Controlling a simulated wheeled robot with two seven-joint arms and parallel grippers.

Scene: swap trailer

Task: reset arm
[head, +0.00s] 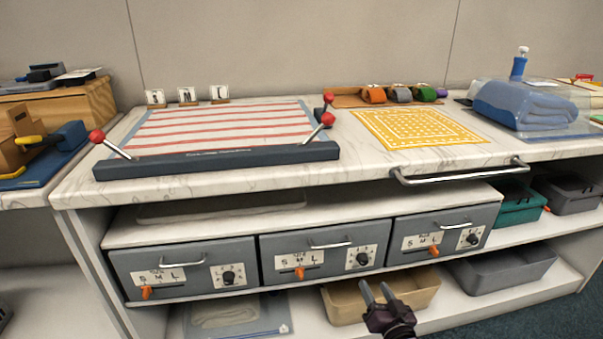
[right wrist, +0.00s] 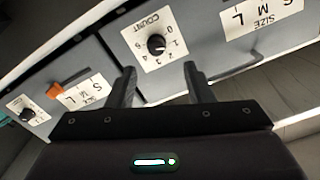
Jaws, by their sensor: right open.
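My right gripper (head: 376,293) is low in the head view, in front of the lower shelf and below the drawers. Its two fingers are apart with nothing between them. In the right wrist view the gripper (right wrist: 160,85) points toward a drawer front with a COUNT dial (right wrist: 156,45). I cannot tell the exact gap to the drawer. My left gripper is not in view.
Three grey drawers (head: 318,276) with orange sliders and dials sit under the marble counter (head: 360,168). On top are a striped board (head: 222,128) with red-knobbed levers and a yellow patterned cloth (head: 420,127). A tan bin (head: 345,306) stands behind the right gripper.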

